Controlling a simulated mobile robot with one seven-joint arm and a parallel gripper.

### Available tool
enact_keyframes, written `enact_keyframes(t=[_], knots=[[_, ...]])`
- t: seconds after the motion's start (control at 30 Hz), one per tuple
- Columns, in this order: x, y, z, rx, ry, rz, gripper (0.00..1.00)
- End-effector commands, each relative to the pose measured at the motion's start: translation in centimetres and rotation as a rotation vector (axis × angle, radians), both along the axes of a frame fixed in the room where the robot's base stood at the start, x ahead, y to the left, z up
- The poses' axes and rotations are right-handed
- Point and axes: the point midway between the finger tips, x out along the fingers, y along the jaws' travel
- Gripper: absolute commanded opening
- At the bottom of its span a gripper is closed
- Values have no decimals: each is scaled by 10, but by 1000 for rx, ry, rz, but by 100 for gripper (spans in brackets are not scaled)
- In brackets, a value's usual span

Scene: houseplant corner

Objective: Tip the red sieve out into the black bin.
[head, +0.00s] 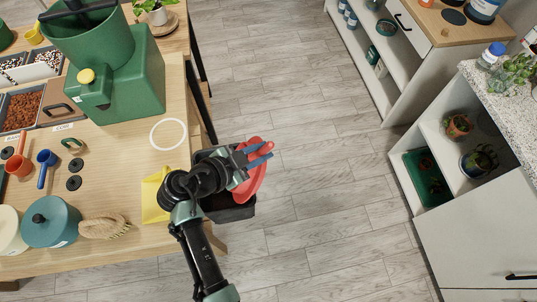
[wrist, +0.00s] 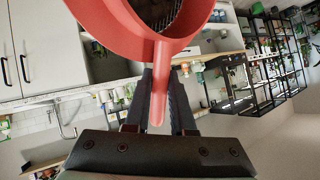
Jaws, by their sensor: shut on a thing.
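The red sieve (head: 256,178) is tilted steeply on its side, over or just in front of the black bin in the head view. My gripper (head: 256,156) is shut on the sieve's handle. In the wrist view, the sieve (wrist: 120,28) fills the top, with its handle (wrist: 158,85) running down between the fingers of my gripper (wrist: 160,95). Dark mesh shows inside its rim; whether anything lies in it, I cannot tell. The black bin (head: 230,213) stands beside the table's right edge, partly hidden by my arm and the sieve.
White shelves (head: 465,150) stand at right. The floor between is clear.

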Motion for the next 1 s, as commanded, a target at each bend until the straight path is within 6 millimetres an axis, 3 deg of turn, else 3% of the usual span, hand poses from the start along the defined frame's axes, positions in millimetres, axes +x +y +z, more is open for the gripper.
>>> enact_keyframes(t=[1.0], knots=[[1, 62, 7, -375, 1, 1, 0]])
